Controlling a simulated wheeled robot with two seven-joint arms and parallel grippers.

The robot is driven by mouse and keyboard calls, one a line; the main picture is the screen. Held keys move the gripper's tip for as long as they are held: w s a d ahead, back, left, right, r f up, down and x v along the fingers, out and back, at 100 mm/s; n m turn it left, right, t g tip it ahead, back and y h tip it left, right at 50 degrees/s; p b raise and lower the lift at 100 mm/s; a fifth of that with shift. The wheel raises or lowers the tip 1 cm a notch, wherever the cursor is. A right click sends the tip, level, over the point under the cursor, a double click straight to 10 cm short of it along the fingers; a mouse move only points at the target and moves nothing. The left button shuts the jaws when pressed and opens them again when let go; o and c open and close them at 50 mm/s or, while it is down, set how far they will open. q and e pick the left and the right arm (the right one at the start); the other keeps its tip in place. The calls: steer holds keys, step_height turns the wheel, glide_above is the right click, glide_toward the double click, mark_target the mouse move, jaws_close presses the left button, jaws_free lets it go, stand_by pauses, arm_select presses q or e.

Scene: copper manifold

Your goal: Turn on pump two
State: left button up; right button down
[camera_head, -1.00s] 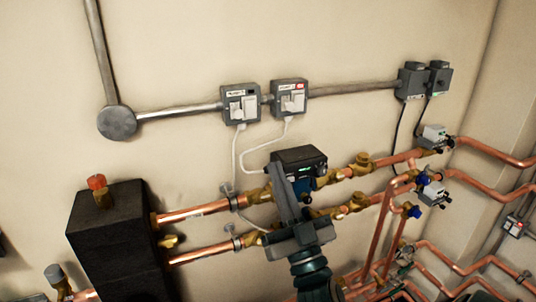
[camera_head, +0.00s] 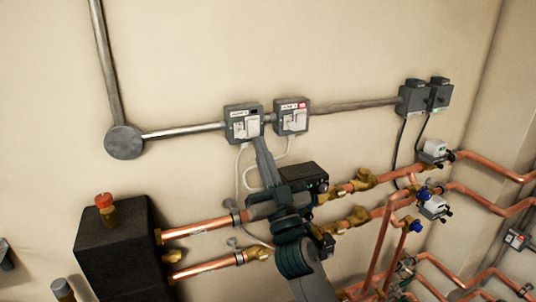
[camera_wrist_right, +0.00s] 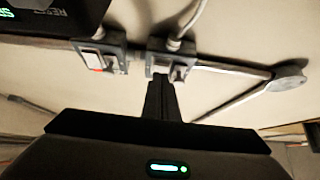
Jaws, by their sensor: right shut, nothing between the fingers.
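Two grey switch boxes are on the wall. The left box (camera_head: 229,112) has a white plug and a white switch, with a dark mark at its top right. The right box (camera_head: 291,104) is similar, with a red mark at its top right. Their labels are too small to read. My right gripper (camera_head: 260,142) is shut and empty, its fingertips at the lower right of the left box; contact cannot be told. In the right wrist view, fingertips (camera_wrist_right: 160,85) overlap the box (camera_wrist_right: 158,62) on the right; the red-marked box (camera_wrist_right: 96,52) is on the left. My left gripper is out of view.
A black pump head (camera_head: 306,171) sits on the upper copper pipe (camera_head: 196,228), beside my right arm. White cables (camera_head: 238,170) hang below the boxes. A black block (camera_head: 115,245) stands at left. Bare wall lies above the grey conduit (camera_head: 180,130).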

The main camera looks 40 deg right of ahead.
steer(key=shift+w+d+f, duration=0.1)
steer(key=shift+w+d, duration=0.05)
steer(key=shift+w, duration=0.45)
steer(key=b, duration=0.2)
steer(key=w+t+b, duration=0.1)
steer(key=b, duration=0.1)
steer(key=shift+d+f, duration=0.1)
steer(key=shift+f, duration=0.1)
steer(key=shift+s+f, duration=0.1)
steer(key=shift+s, duration=0.05)
